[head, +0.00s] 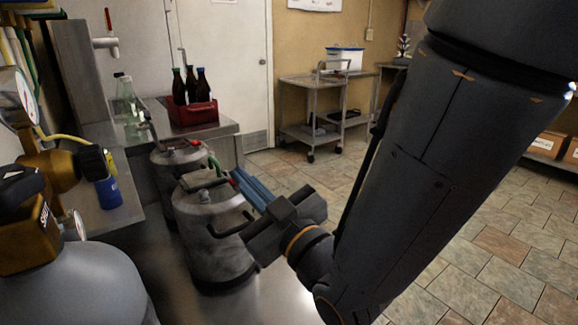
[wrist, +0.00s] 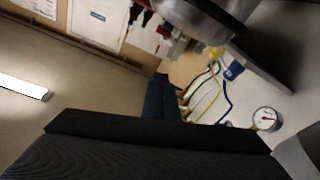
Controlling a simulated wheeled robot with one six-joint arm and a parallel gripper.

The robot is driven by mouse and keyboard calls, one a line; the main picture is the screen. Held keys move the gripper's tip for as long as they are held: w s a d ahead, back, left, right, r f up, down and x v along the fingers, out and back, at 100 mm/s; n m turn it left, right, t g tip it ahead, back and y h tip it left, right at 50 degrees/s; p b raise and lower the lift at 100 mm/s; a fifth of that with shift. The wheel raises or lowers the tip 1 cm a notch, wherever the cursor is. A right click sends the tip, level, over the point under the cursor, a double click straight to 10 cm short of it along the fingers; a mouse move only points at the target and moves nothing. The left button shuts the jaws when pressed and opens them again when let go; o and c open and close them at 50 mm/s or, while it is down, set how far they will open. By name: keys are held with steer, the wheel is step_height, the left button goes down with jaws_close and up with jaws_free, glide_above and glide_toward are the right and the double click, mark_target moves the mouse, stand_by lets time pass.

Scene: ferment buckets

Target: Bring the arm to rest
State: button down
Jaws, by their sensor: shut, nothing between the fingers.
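My gripper (head: 254,190) shows in the head view at the end of my dark arm, in front of the nearer steel keg. Its blue fingers are together with nothing between them and point up and to the left. In the picture they overlap the upper right side of the keg (head: 212,245); I cannot tell whether they touch it. In the wrist view, my gripper (wrist: 160,98) shows dark against a tilted view of the room.
A second keg (head: 180,165) stands behind the nearer one. A red crate (head: 195,116) of dark bottles sits on the steel counter. A grey gas cylinder (head: 75,285) with a brass valve stands at front left. A steel cart (head: 312,105) stands at the back. Tiled floor is open at right.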

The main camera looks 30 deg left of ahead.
steer(key=w+d+f+m+t+h+p, duration=0.35)
steer(key=w+d+h, duration=0.35)
steer(key=w+d, duration=0.4)
steer(key=w+d+f+m+g+h+p, duration=0.1)
steer(key=w+d+f+m+h, duration=0.2)
steer(key=d, duration=0.4)
steer(key=w+d+f+m+g+h+p, duration=0.1)
steer(key=w+d+f+m+h, duration=0.15)
steer(key=d, duration=0.45)
steer(key=s+d+f+m+g+h+p, duration=0.1)
steer(key=s+d+m+g+h+p, duration=0.2)
steer(key=d, duration=0.7)
steer(key=s+d+r+m+g+h+p, duration=0.1)
steer(key=s+d+m+g, duration=0.4)
steer(key=s+d, duration=0.8)
steer(key=d+h+p, duration=0.1)
steer(key=d+h, duration=0.1)
steer(key=d, duration=0.1)
steer(key=shift+d+r+m, duration=0.15)
steer(key=shift+r+m, duration=0.2)
steer(key=shift+m, duration=0.05)
steer(key=shift+g+h, duration=0.25)
